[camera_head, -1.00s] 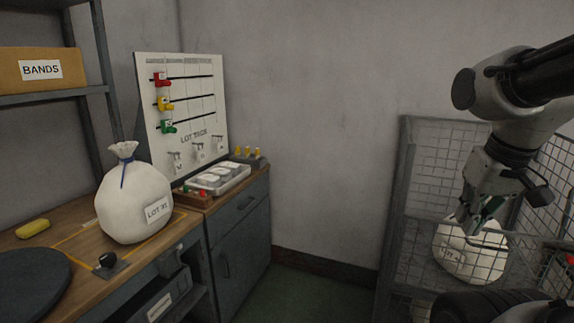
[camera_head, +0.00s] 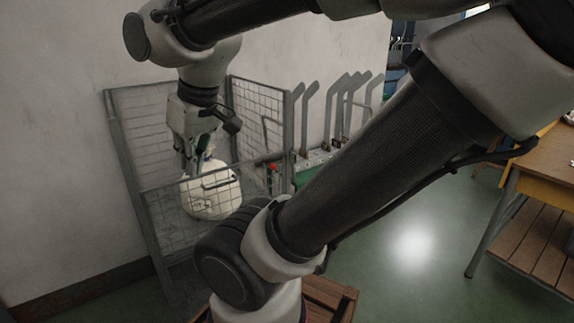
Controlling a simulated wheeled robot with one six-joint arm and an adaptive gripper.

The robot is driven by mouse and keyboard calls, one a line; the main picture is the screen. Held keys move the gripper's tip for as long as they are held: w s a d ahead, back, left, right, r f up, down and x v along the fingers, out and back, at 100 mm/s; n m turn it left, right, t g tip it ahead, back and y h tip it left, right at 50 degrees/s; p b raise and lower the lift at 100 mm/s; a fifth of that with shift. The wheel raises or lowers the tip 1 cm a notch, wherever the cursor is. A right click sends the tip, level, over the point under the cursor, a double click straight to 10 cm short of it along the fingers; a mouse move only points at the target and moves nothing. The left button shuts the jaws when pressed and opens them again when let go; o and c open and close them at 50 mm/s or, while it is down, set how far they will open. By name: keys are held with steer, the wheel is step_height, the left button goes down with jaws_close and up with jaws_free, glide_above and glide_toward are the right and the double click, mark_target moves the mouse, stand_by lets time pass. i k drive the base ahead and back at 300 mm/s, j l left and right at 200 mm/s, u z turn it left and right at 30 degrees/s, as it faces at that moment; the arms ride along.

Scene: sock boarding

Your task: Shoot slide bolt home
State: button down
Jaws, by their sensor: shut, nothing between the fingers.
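A wire mesh cage (camera_head: 160,190) stands against the wall at the left, with a white sack (camera_head: 212,203) inside it. A small red knob (camera_head: 273,166) shows at the cage's right front corner; it may belong to the slide bolt, but it is too small to tell how the bolt sits. My gripper (camera_head: 190,168) points down over the sack, left of the red knob and apart from it. It is shut and empty. Its fingertips are close to the sack's top; I cannot tell whether they touch.
My own arm crosses the middle and right of the view. A wooden table (camera_head: 541,170) is at the right edge. Green floor (camera_head: 410,245) is open between cage and table.

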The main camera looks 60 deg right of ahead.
mark_target(274, 166)
steer(key=z, duration=1.5)
steer(key=i+l+u, duration=0.1)
steer(key=i+l, duration=0.05)
steer(key=i, duration=0.1)
